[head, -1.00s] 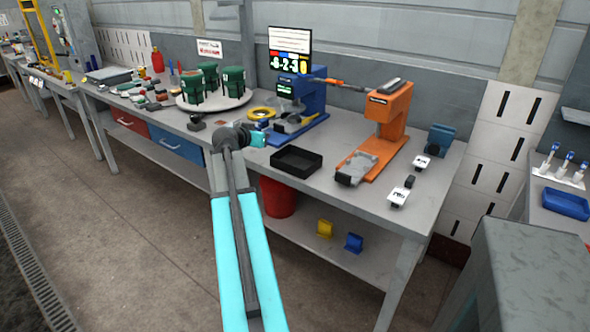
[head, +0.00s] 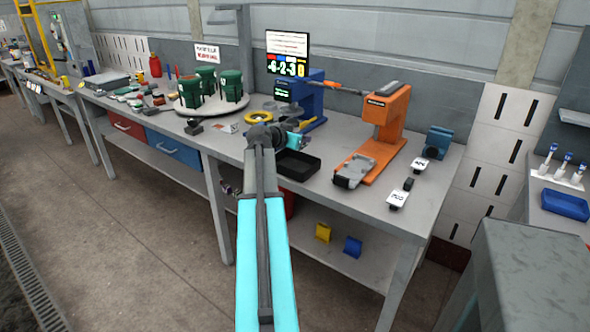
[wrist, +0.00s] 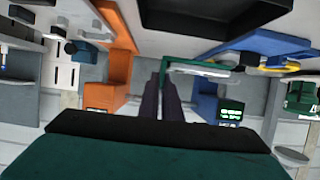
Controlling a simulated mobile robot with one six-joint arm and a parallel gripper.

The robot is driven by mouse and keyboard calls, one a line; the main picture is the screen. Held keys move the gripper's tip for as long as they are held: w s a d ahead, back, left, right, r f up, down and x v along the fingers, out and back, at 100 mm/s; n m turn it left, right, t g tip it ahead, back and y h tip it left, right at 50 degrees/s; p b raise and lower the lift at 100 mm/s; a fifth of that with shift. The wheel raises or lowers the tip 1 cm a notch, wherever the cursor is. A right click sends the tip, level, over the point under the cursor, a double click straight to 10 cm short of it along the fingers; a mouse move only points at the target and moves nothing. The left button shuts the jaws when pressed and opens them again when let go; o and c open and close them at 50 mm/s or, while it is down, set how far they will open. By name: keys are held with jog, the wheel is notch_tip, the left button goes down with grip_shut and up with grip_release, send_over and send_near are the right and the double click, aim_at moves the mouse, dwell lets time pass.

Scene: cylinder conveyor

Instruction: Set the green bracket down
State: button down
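In the wrist view my gripper (wrist: 168,88) shows as two dark fingers close together. A thin green bracket (wrist: 205,69) is at their tips, one leg between the fingers and the other reaching right; the fingers look shut on it. The wrist picture shows the bench upside down, and the bracket appears clear of the bench top. In the head view my gripper (head: 294,140) is at the left rear of the shallow black tray (head: 299,166). The bracket is too small to make out clearly there.
An orange press (head: 388,125) stands right of the tray, and a blue machine (head: 312,108) behind it. A yellow ring (head: 258,117) and a round turntable with green housings (head: 230,84) are to the left. Small white-labelled parts (head: 398,197) lie at the right front.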

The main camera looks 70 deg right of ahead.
jog(key=shift+f+p, duration=0.3)
jog(key=shift+f, duration=2.75)
jog(key=shift+f, duration=1.85)
jog(key=shift+f, duration=0.15)
jog(key=c, duration=2)
grip_release()
jog(key=b+v, duration=0.1)
jog(key=v, duration=1.1)
jog(key=shift+w+a, duration=0.1)
